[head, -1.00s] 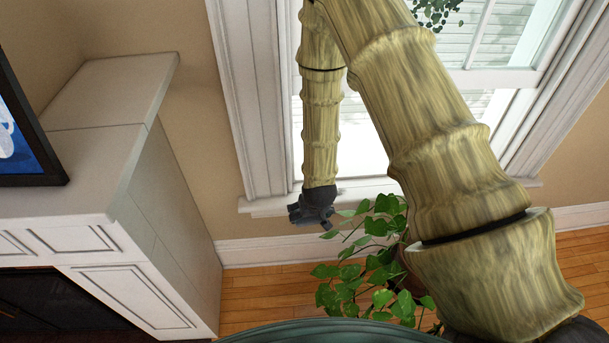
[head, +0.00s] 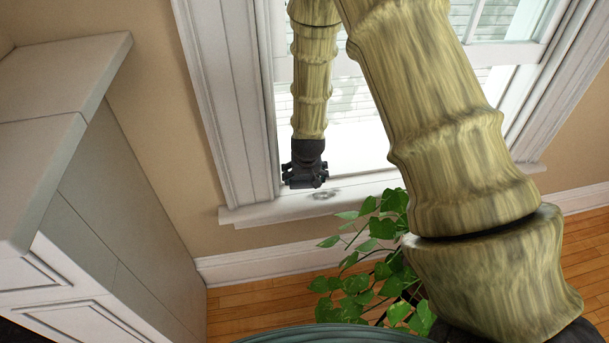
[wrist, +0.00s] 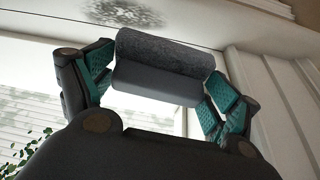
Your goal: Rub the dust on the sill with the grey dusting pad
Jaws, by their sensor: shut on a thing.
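The grey dusting pad (wrist: 160,68) shows in the wrist view, gripped between the two fingers of my gripper (wrist: 155,85). In the head view my gripper (head: 305,178) is over the left part of the white window sill (head: 275,210); the pad is hidden there. The dust (head: 322,194) is a grey smudge on the sill, just right of and below my gripper. The dust also shows in the wrist view (wrist: 122,12), beyond the pad at the top. The pad looks apart from the dust; I cannot tell whether it touches the sill.
A leafy green plant (head: 370,250) stands under the sill at the right. A white mantel cabinet (head: 60,130) is at the left. The window frame (head: 225,90) rises beside my gripper. Wood floor (head: 250,298) shows below.

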